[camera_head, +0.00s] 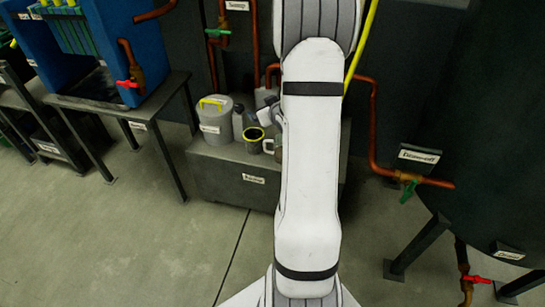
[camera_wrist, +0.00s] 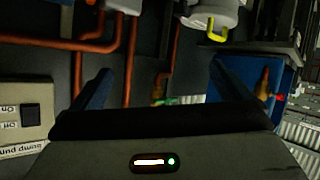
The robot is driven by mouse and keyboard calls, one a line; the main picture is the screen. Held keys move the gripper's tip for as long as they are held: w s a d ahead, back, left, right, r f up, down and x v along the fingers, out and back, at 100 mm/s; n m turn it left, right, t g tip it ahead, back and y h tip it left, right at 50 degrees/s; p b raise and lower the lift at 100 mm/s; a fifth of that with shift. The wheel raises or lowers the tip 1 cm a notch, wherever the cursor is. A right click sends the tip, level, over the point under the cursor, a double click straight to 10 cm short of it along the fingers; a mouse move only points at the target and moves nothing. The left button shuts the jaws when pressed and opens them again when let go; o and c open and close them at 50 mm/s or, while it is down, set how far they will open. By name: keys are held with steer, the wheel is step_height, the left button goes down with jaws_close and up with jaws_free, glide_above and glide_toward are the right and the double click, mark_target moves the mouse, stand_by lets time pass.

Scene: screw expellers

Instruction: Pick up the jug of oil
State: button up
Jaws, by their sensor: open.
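Several containers stand on a dark box-shaped stand (camera_head: 215,170) in the head view. The largest is a grey jug (camera_head: 213,128) with a yellow handle and a label too small to read. A slim grey bottle (camera_head: 238,123) is beside it, then a dark cup (camera_head: 253,140) with a yellow rim. I cannot tell by label which holds oil. In the wrist view, a pale container (camera_wrist: 208,14) with a yellow handle shows at the top edge, partly cut off. My gripper (camera_wrist: 160,72) is open, with nothing between its dark fingers; my arm hides it in the head view.
Copper pipes (camera_head: 372,130) with valves run around the stand. A blue machine (camera_head: 165,55) on a dark table is at left, and a dark tank (camera_head: 490,120) on legs is at right. A switch panel (camera_wrist: 22,115) shows in the wrist view. The floor in front is clear.

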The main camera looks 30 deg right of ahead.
steer(key=s+d+f+t+b, duration=0.1)
steer(key=f+b, duration=0.3)
steer(key=f, duration=0.4)
steer(key=s+d+f+t+b, duration=0.2)
steer(key=d+f+b, duration=0.2)
steer(key=f, duration=0.4)
steer(key=s+d+f+m+t+b, duration=0.1)
steer(key=s+d+f+t+b, duration=0.1)
steer(key=f, duration=0.6)
steer(key=shift+d+f+b, duration=0.25)
steer(key=shift+d+b, duration=0.2)
steer(key=shift+b, duration=0.45)
steer(key=shift+y, duration=0.3)
steer(key=w+b, duration=0.1)
steer(key=w, duration=0.1)
steer(key=w+b, duration=0.1)
steer(key=w, duration=0.3)
steer(key=shift+w+d+f+b, duration=0.25)
steer(key=shift+w+b, duration=0.1)
steer(key=shift+b, duration=0.05)
steer(key=shift+w+d+r, duration=0.1)
steer(key=shift+w, duration=0.35)
steer(key=c, duration=1.2)
